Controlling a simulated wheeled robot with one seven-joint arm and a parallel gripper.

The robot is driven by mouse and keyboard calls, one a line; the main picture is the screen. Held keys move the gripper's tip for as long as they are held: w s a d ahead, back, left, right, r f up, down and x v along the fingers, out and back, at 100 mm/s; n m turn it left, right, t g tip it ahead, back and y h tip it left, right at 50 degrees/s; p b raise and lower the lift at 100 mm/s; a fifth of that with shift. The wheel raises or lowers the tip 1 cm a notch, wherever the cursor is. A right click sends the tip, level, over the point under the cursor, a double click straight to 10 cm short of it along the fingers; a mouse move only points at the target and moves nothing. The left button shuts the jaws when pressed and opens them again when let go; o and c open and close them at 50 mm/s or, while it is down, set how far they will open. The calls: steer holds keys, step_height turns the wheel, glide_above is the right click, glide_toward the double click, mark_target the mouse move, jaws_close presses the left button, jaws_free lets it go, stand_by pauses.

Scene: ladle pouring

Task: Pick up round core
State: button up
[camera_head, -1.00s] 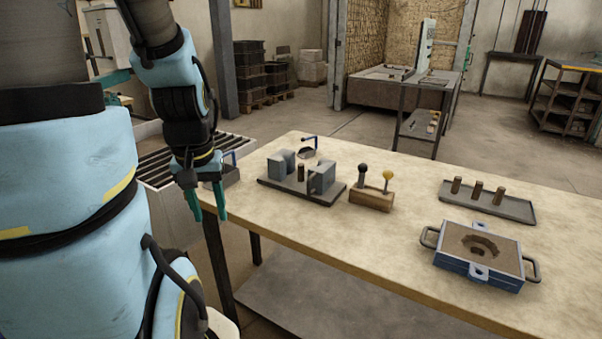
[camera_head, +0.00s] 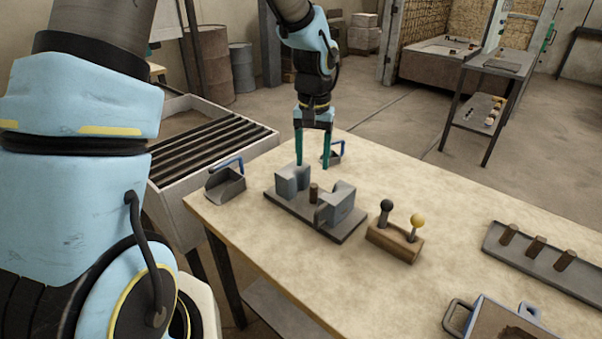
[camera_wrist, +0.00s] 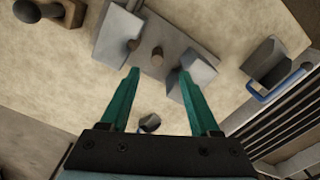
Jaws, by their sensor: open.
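A brown round core (camera_head: 314,192) stands upright on a dark plate (camera_head: 284,204) between two grey blocks, the left one (camera_head: 290,180) and the right one (camera_head: 337,204). In the wrist view the round core (camera_wrist: 157,53) shows beyond my fingertips, roughly centred between them, with the grey plate (camera_wrist: 170,32) around it. My gripper (camera_head: 313,162) has green fingers, points down and is open and empty. It is above and behind the blocks in the head view. In the wrist view my gripper (camera_wrist: 157,75) has a wide gap between its fingers.
A wooden block with black and yellow knobs (camera_head: 396,243) stands right of the plate. A blue-handled scoop (camera_head: 226,185) lies to the left and a small ladle (camera_head: 333,156) behind. A tray (camera_head: 540,269) with several brown cylinders and a blue mould box (camera_head: 490,322) are right.

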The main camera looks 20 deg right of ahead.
mark_target(314, 185)
steer(key=shift+w+d+f, duration=0.15)
steer(key=shift+d+f, duration=0.2)
step_height(314, 185, down, 5)
steer(key=shift+a+r+p, duration=0.1)
steer(key=shift+p, duration=0.45)
steer(key=shift+f+p, duration=1.1)
steer(key=shift+f, duration=1.55)
steer(key=c, duration=0.9)
